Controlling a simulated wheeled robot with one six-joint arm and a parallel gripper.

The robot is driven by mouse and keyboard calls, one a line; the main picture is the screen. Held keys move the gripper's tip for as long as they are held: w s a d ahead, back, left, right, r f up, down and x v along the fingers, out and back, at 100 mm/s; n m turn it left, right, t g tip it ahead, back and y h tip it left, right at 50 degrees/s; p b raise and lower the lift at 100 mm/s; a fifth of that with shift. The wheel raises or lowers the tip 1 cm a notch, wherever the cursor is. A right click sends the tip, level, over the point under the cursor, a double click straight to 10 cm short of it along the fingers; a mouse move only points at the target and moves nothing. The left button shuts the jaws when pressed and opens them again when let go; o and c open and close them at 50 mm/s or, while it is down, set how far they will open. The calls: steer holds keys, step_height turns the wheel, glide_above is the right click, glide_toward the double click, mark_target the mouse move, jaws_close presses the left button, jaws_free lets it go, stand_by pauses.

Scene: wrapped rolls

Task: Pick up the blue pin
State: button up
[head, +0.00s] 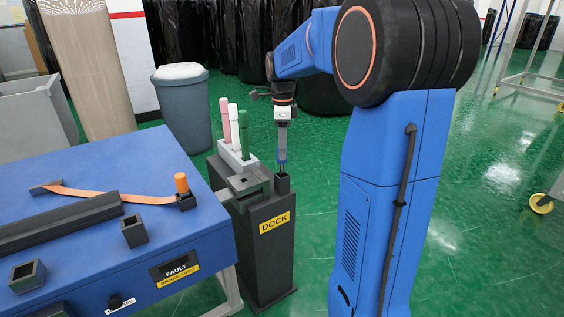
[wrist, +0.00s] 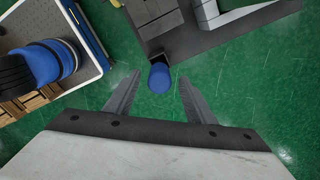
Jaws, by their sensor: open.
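The blue pin (wrist: 160,77) shows in the wrist view as a round blue top, seen from above at the edge of the dock. In the head view the pin (head: 282,156) is a small blue piece above a dark square socket (head: 283,183) on the dock; the fingers partly cover it. My gripper (wrist: 158,82) is open, pointing down, with one fingertip on each side of the pin's top. Whether the fingers touch it cannot be told. The pin's lower part is hidden.
Pink (head: 225,120), white (head: 233,125) and green (head: 244,130) pins stand in a pale holder on the dock (head: 265,250). The blue table (head: 120,160) at left carries an orange pin (head: 181,184) in a socket and a dark bar (head: 70,220). A grey bin (head: 182,105) stands behind.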

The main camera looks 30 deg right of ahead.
mark_target(282, 170)
steer(key=shift+a+f, duration=0.1)
steer(key=shift+f, duration=3)
steer(key=shift+c, duration=0.4)
jaws_close()
steer(key=shift+r, duration=0.15)
